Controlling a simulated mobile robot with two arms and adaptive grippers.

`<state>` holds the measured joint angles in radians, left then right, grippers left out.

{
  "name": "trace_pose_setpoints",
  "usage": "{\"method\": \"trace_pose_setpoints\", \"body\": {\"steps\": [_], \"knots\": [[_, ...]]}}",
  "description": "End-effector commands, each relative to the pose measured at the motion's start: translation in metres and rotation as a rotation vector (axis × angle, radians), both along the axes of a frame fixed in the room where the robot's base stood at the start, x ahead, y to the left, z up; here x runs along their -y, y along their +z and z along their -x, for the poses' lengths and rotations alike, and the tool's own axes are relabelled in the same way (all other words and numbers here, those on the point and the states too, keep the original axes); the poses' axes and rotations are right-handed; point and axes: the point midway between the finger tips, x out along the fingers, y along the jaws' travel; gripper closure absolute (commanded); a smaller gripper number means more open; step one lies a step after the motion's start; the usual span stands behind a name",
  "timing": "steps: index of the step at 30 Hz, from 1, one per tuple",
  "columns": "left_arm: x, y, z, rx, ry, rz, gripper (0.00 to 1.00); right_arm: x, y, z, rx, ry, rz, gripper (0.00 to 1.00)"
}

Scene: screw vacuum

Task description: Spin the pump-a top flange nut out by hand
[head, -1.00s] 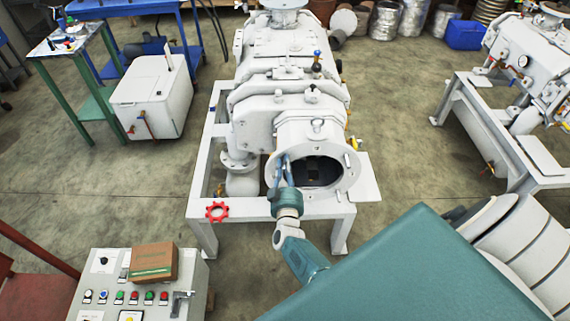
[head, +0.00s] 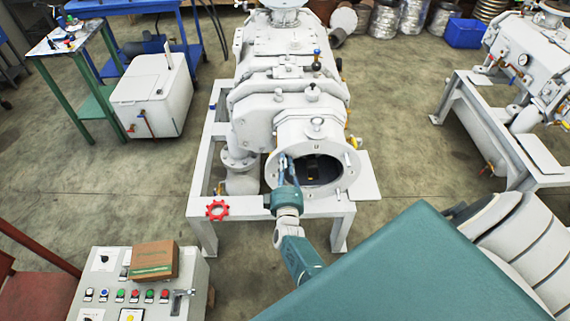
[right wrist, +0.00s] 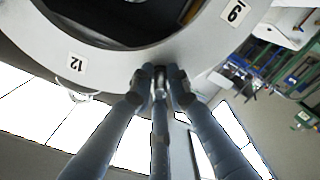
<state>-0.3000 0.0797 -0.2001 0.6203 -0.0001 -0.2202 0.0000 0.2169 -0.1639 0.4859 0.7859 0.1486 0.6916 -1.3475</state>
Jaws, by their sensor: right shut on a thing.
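The white pump (head: 300,90) stands on its frame with its round, open end flange (head: 352,178) facing me. My right gripper (head: 284,162) is at the left side of this flange, pointing away from me. In the right wrist view its fingers (right wrist: 160,78) are closed together at the flange rim (right wrist: 205,52), around a small metallic stud or nut (right wrist: 160,86) between the tags 12 (right wrist: 77,63) and 9 (right wrist: 234,12). The fingers hide most of this piece, so I cannot tell its thread. My left gripper is not in view.
A red handwheel (head: 217,210) sits at the frame's front left. A control panel (head: 188,262) with a cardboard box (head: 155,261) stands at the lower left. A second pump (head: 535,75) is at the right. Open floor (head: 110,205) lies left of the pump.

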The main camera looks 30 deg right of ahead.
Motion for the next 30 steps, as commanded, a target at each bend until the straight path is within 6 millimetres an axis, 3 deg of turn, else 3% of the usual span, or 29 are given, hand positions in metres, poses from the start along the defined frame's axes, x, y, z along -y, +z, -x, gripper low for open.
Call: {"method": "trace_pose_setpoints", "body": {"steps": [1, 20, 21, 23, 30], "knots": [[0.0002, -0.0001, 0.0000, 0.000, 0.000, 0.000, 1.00, 0.0022, 0.0066, -0.0037, 0.004, -0.002, 0.020, 1.00], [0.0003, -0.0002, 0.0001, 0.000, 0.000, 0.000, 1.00, 0.0020, 0.0082, -0.0045, -0.018, -0.001, 0.060, 1.00], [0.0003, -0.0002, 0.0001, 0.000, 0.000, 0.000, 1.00, 0.0021, 0.0083, -0.0046, -0.018, -0.001, 0.060, 0.78], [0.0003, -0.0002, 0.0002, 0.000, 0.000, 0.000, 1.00, 0.0020, 0.0080, -0.0044, -0.018, -0.001, 0.060, 0.66], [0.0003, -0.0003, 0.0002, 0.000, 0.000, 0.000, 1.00, 0.0010, 0.0040, -0.0023, -0.025, 0.000, 0.055, 0.65]]}}
